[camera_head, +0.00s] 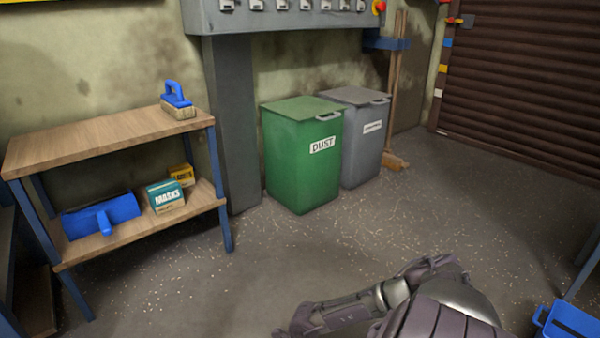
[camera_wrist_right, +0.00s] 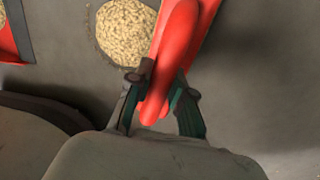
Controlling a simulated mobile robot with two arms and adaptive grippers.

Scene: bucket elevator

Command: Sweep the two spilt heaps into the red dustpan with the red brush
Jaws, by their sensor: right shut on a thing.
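In the right wrist view, my right gripper (camera_wrist_right: 160,86) is shut on the red handle of the brush (camera_wrist_right: 176,45). The brush reaches up out of the top of that view, so its bristles are hidden. A round heap of pale grain (camera_wrist_right: 123,30) lies on the grey floor just left of the brush. At the left edge, part of a red thing (camera_wrist_right: 10,42), likely the dustpan, shows with pale grain (camera_wrist_right: 2,18) beside or in it; I cannot tell which. The head view shows neither heap nor the red tools. My left gripper is not in view.
A wooden shelf (camera_head: 110,135) at left holds a blue brush (camera_head: 176,100) and a blue dustpan (camera_head: 102,214). A green dust bin (camera_head: 300,170) and a grey bin (camera_head: 368,150) stand behind. A blue container (camera_head: 570,322) is at lower right. The middle floor is open, with scattered bits.

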